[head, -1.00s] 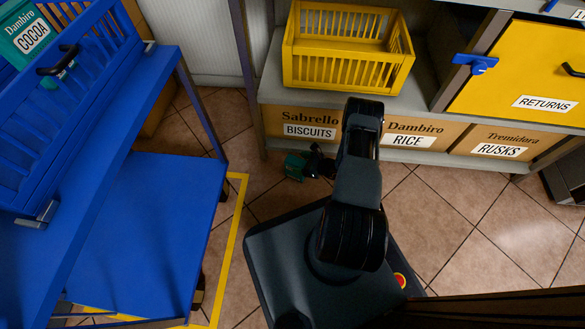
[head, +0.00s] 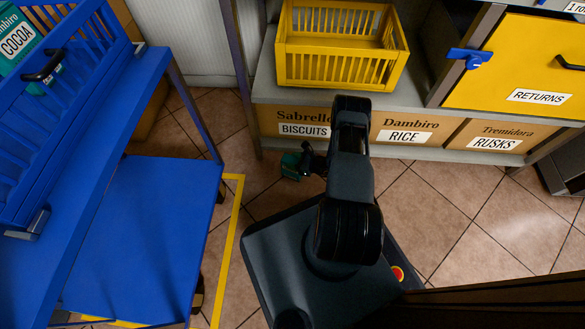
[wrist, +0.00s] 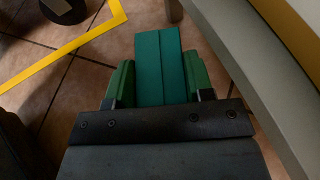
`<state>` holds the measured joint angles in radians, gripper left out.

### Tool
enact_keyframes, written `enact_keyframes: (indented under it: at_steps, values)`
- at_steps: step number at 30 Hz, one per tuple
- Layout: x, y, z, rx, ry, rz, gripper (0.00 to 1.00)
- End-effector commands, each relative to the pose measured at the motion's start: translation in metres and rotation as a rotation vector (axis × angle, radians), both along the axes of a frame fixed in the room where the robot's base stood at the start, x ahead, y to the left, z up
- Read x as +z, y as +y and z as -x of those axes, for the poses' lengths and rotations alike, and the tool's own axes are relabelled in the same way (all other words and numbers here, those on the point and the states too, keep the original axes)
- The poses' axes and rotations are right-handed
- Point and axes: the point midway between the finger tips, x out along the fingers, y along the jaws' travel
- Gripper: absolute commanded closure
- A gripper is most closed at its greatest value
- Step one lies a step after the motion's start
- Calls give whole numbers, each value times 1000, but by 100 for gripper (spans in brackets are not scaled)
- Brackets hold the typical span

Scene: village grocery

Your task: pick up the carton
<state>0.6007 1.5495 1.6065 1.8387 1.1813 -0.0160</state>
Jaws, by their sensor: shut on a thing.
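The carton (wrist: 160,50) is a plain teal-green box in the middle of the wrist view, between the two green fingers. My gripper (wrist: 160,82) is shut on it, one finger against each side. In the head view the carton (head: 290,165) shows as a small teal patch beyond my arm, left of the dark gripper parts. It is low, near the tiled floor in front of the shelf. The gripper and arm hide part of it there. I cannot tell whether its lower end touches the floor.
A grey shelf (head: 330,97) stands close beyond the gripper, bearing a yellow crate (head: 335,68), with a BISCUITS box (head: 290,125) and a RICE box (head: 405,132) below. A blue cart (head: 145,230) and yellow floor tape (head: 227,255) are at the left. Tiled floor (head: 440,215) is clear at right.

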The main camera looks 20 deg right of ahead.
Motion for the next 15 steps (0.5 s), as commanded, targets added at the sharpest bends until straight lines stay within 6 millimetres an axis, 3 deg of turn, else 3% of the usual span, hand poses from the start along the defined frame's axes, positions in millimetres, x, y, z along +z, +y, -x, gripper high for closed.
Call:
enact_keyframes:
  at_steps: [9, 15]
  values:
    - [0, -1, 0, -2, 0, 0, 99]
    - [0, -1, 0, -2, -1, 0, 100]
